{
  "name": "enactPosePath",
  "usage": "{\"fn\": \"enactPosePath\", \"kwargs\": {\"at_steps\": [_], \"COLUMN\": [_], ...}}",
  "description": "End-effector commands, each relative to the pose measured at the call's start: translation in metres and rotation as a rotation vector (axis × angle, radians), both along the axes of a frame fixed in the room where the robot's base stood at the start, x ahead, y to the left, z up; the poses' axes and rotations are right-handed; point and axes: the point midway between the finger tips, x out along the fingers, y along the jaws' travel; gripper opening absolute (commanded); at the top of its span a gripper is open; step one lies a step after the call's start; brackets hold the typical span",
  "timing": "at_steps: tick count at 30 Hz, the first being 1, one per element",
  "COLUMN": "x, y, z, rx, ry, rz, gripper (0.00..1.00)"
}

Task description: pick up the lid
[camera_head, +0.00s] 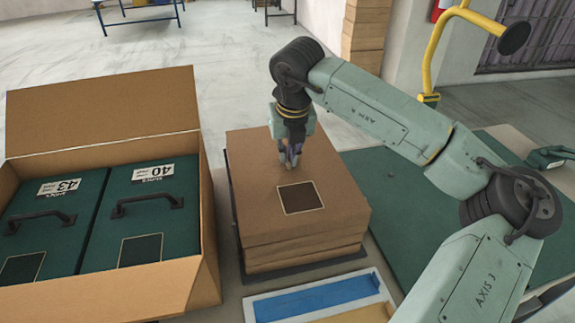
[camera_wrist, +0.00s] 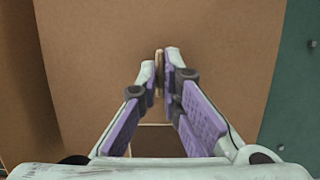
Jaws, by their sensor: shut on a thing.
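The lid (camera_head: 248,178) is a brown cardboard piece with a dark square panel near its front edge. It is on top of a layered brown stack (camera_head: 300,250), and in the wrist view the lid (camera_wrist: 215,50) fills most of the background. My gripper (camera_head: 290,160) points down at the middle of the lid's top. In the wrist view my gripper (camera_wrist: 161,68) is shut on a small tan grip of the lid between its fingertips. The grip is mostly hidden by the fingers. I cannot tell whether the lid is lifted off the layers below.
At left, an open cardboard carton (camera_head: 110,295) holds two dark green boxes with black handles, labelled 43 (camera_head: 60,215) and 40 (camera_head: 150,215). A tray (camera_head: 255,311) with blue and yellow sections lies in front. A green surface (camera_head: 385,195) is at right, under my arm.

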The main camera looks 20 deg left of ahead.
Motion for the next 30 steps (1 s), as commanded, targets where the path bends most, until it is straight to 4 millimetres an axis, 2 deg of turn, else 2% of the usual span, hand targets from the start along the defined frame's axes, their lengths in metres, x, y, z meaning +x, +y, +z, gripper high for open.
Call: {"fn": "enactPosePath", "kwargs": {"at_steps": [8,16,20,30], "x": [0.001,0.001,-0.009,-0.042], "y": [0.0,0.0,-0.026,-0.109], "z": [0.004,0.034,0.034,0.042], "rx": [0.0,0.0,0.0,-0.001], "ry": [-0.002,-0.005,-0.002,-0.002], "rz": [0.0,-0.001,-0.004,-0.006], "gripper": [0.0,0.0,0.0,0.0]}}
